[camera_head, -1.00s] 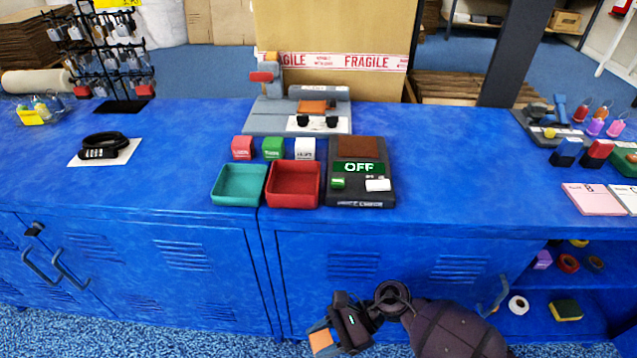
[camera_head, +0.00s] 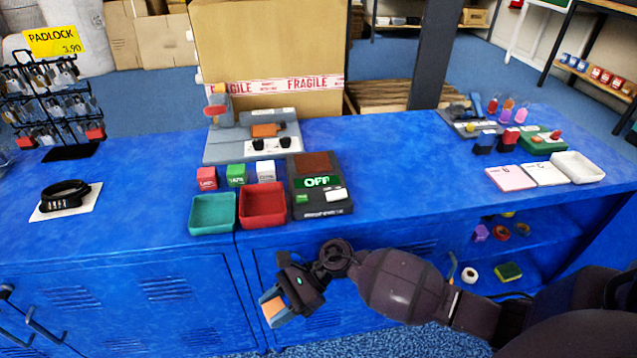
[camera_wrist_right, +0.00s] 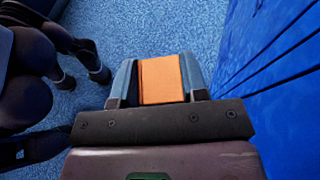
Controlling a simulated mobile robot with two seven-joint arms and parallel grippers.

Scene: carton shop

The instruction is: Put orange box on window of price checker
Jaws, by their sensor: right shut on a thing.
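The orange box (camera_wrist_right: 162,80) is held between the two fingers of my right gripper (camera_wrist_right: 160,84) in the right wrist view. In the head view my right gripper (camera_head: 274,305) is in front of the blue cabinet, below the counter top, with the orange box (camera_head: 273,308) in it. The price checker (camera_head: 331,205) is a dark device on the counter, behind and above the gripper. Its brown window (camera_head: 313,163) is bare, and its green display reads OFF. My left gripper is not in view.
Teal (camera_head: 212,213) and red (camera_head: 263,206) trays stand left of the checker, with red, green and white small boxes behind them. A grey machine (camera_head: 225,146) stands behind. A padlock rack (camera_head: 50,105) is at the left.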

